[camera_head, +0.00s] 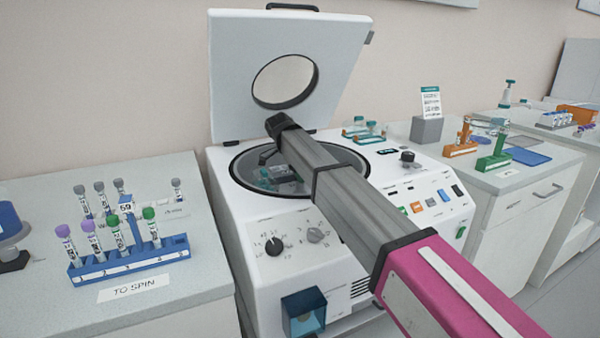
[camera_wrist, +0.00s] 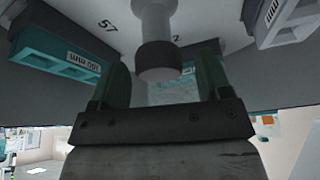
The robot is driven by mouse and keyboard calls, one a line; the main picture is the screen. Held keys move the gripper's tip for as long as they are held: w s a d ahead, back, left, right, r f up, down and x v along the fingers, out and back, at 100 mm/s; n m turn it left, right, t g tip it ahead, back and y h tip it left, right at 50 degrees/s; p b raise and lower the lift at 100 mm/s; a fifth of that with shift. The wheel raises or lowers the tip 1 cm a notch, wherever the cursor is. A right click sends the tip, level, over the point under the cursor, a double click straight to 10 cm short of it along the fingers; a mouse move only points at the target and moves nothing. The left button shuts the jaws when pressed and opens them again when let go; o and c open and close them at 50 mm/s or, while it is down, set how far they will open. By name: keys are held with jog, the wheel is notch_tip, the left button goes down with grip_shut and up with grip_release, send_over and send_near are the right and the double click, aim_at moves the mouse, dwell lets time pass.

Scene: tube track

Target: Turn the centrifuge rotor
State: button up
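The centrifuge (camera_head: 250,225) stands in the middle of the head view with its lid (camera_head: 235,80) raised. The rotor (camera_head: 282,178) lies in its round bowl, partly hidden by my arm. In the head view my gripper (camera_head: 267,155) is over the bowl.
A blue rack (camera_head: 130,262) of capped tubes stands on the left bench, with several grey-capped tubes behind it. Teal holders (camera_head: 365,130) sit on the centrifuge's rear top. Orange (camera_head: 460,150) and green (camera_head: 492,162) racks stand on the right bench. The raised lid stands close behind my arm.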

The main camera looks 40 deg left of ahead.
jog(key=shift+r, duration=0.1)
jog(key=v, duration=1)
jog(key=shift+s+a+r, duration=0.15)
jog(key=shift+a+r, duration=0.05)
jog(key=shift+r, duration=0.05)
